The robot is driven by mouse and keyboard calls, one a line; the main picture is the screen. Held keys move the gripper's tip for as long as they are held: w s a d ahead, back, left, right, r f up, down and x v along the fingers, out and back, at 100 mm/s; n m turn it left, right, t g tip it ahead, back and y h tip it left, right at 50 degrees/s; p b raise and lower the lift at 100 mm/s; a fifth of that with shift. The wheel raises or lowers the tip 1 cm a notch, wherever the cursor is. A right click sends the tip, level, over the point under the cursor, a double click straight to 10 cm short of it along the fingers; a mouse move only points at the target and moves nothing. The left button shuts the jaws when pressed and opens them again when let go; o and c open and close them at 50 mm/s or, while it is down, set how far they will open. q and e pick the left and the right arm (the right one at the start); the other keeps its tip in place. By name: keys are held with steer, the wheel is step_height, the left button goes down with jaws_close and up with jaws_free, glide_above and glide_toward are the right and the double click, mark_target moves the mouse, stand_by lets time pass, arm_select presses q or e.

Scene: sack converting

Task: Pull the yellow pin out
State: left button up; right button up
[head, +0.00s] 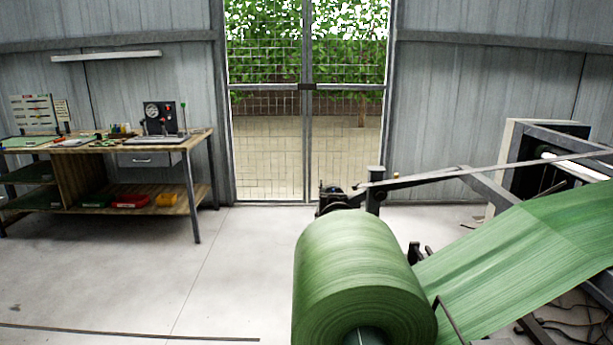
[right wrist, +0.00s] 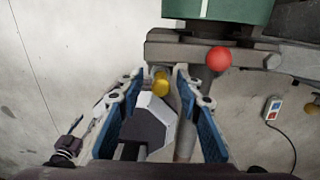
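The yellow pin (right wrist: 161,85) shows as a small rounded yellow knob in the right wrist view, near the middle. My right gripper (right wrist: 159,71) is open, with one blue-padded finger on each side of the knob. Narrow gaps seem to show between the knob and the fingertips, so I see no grip on it. The pin's shaft is hidden. A grey angular block lies just below the knob in the picture. The pin cannot be made out in the head view. My left gripper is in neither view.
A red ball knob (right wrist: 219,58) sits on a grey metal bar right of my fingers. A large green roll (head: 350,255) feeds a green web (head: 520,255) to the right. A workbench (head: 160,140) stands at the left wall.

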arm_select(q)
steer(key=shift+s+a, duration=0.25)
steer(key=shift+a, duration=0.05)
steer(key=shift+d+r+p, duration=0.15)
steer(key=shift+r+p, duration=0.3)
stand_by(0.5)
arm_select(e)
jaws_close()
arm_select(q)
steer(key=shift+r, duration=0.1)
arm_select(e)
steer(key=shift+r, duration=0.1)
stand_by(0.3)
arm_select(q)
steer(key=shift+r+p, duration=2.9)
steer(key=shift+p, duration=0.05)
arm_select(e)
steer(key=shift+d+r, duration=0.15)
steer(key=shift+r, duration=2.7)
steer(key=shift+r, duration=0.1)
